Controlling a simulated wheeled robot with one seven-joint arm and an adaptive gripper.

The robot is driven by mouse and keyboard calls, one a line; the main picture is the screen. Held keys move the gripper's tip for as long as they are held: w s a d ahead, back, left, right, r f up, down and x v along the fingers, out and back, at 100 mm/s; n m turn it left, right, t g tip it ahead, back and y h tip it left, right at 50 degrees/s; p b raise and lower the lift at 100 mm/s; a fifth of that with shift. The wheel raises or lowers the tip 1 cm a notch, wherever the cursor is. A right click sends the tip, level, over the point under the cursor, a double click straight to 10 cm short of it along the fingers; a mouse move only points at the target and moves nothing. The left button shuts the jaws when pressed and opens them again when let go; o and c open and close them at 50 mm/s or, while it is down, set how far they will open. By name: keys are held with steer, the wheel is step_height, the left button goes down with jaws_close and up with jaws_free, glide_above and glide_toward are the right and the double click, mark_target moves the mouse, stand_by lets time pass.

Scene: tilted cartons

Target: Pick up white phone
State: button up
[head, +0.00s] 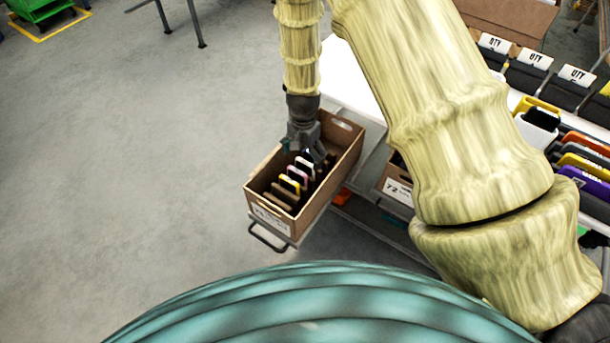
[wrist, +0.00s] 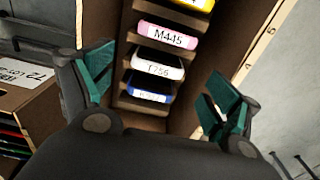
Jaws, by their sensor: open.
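The white phone (wrist: 157,66), labelled T256, stands in a slot of a cardboard carton (head: 334,160). In the wrist view a pink phone (wrist: 165,35) marked M445 is above it and a blue phone (wrist: 149,92) below it. A yellow phone (wrist: 189,4) shows at the top edge. My gripper (head: 305,155) is over the far part of the carton. In the wrist view my gripper (wrist: 155,88) is open, with one green finger on each side of the white and blue phones. Nothing is between the fingers firmly. The phones' lower parts are hidden in the slots.
A second carton (head: 397,183) stands to the right, partly hidden by my arm. A white table (head: 350,80) and shelves with black bins (head: 527,70) and coloured items (head: 585,160) lie farther right. Open grey floor (head: 130,150) is on the left.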

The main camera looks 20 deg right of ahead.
mark_target(305, 161)
steer(key=f, duration=0.4)
steer(key=shift+w+d+f, duration=0.1)
steer(key=shift+d+f, duration=0.15)
steer(key=c, duration=1)
